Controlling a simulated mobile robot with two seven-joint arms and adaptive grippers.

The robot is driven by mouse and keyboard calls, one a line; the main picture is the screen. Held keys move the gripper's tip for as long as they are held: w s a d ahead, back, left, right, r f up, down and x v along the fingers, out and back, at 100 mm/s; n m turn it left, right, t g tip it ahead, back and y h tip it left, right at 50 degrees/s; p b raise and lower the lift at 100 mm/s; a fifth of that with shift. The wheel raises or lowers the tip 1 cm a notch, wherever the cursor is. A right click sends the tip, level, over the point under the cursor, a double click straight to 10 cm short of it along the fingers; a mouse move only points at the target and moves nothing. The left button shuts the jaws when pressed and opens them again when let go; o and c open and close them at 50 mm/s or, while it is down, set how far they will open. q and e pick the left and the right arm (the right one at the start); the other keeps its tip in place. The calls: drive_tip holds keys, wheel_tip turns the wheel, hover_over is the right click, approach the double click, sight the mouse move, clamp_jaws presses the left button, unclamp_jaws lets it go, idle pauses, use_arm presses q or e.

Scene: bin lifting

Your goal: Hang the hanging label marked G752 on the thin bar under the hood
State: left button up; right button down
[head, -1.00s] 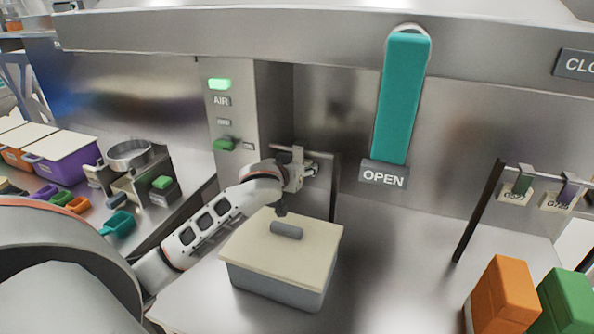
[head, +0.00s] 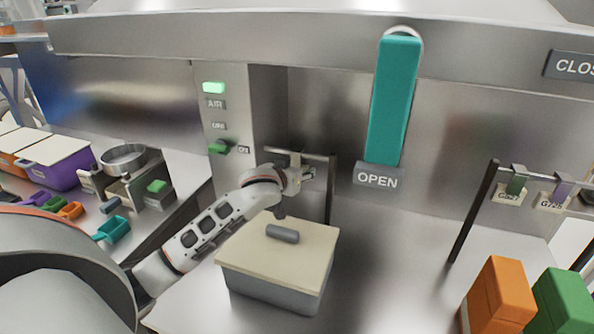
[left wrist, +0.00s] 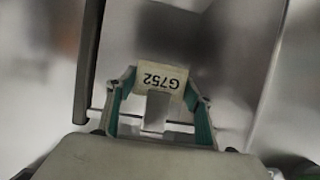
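The label marked G752 (left wrist: 162,77) shows upside down in the left wrist view. Its grey hook (left wrist: 157,110) lies over the thin bar (left wrist: 180,127). In the head view the thin bar (head: 318,156) is under the hood, with the hook (head: 295,159) on it. My left gripper (left wrist: 160,88) has its teal-padded fingers spread on either side of the hook, with gaps to it. The fingertips are near the label's side edges; contact is not clear. In the head view my left gripper (head: 304,176) is just below the bar. My right gripper is out of view.
A lidded bin (head: 275,265) stands below my left arm. A right-hand rack (head: 484,205) carries other labels. Orange (head: 500,295) and green (head: 565,300) blocks stand front right. A teal handle (head: 393,100) hangs above the OPEN plate.

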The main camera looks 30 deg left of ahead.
use_arm(q)
drive_tip(key=shift+o, duration=1)
drive_tip(key=shift+s, duration=0.1)
drive_tip(key=v, duration=1.1)
drive_tip(key=shift+s+d, duration=0.15)
drive_tip(key=shift+s, duration=0.25)
drive_tip(key=shift+s, duration=0.1)
